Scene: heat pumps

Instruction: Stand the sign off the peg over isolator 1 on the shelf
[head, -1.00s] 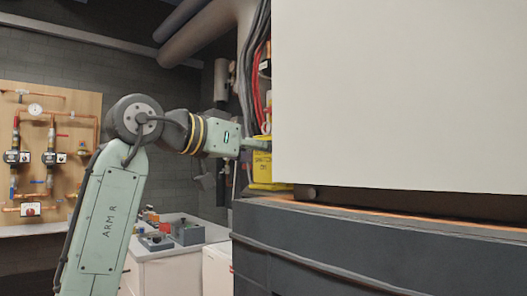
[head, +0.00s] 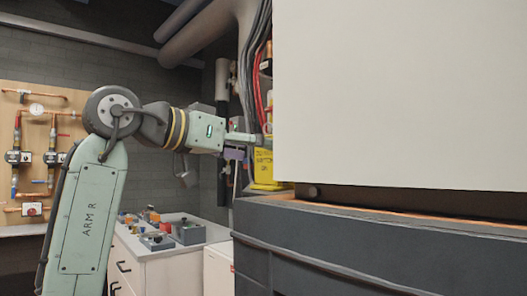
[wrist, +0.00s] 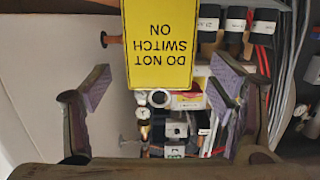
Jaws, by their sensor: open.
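The yellow sign (head: 264,172) with black lettering stands in the narrow gap left of the large pale panel in the head view. In the wrist view the sign (wrist: 160,45) is upside down, reads "DO NOT SWITCH ON" and fills the top middle. My gripper (wrist: 164,85) is open, with a purple-padded finger on each side of the sign's lower part and clear space between. In the head view my gripper (head: 252,140) is by the sign's upper left. I cannot tell the peg, isolator 1 or the shelf for certain.
The pale panel (head: 400,90) blocks the right side above a dark grey ledge (head: 380,235). Red and grey cables (wrist: 285,80) run along the right of the wrist view, near dark labelled devices (wrist: 235,25). A bench (head: 190,240) with small boxes stands below my arm.

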